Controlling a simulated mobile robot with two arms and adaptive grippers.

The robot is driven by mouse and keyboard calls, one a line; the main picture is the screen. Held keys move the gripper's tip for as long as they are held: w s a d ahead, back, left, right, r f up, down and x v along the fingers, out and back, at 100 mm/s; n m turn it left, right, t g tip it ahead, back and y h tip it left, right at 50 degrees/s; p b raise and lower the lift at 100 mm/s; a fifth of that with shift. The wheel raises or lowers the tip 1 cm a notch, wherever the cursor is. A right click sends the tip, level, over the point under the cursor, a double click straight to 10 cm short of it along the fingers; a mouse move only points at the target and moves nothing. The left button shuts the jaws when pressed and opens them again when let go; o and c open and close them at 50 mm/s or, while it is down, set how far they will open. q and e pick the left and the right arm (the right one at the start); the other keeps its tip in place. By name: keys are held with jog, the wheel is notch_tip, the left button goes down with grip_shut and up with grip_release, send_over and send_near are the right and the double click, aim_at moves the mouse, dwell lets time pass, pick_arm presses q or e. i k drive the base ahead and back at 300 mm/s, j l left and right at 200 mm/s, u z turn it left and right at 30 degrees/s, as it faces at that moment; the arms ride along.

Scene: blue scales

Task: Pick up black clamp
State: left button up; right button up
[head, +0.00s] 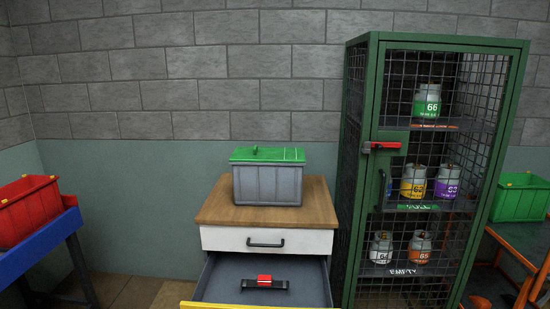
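A dark clamp-like object with a black bar and a red middle block (264,282) lies in the open drawer (225,283) of a cabinet. It may be the black clamp, but it is too small to be sure. The drawer is pulled out, with a dark grey inside and a yellow front edge at the bottom of the head view. Neither of my grippers shows in the head view.
A grey bin with a green lid (268,178) stands on the wooden cabinet top (318,203). A green mesh cage (368,190) with several gas cylinders stands right. A red crate (30,208) sits on a blue table left; a green crate (520,197) is far right.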

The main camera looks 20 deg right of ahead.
aim_at(266, 281)
jog(key=l+u, duration=0.35)
jog(key=l, duration=0.4)
jog(key=l+u, duration=0.35)
jog(key=l, duration=0.4)
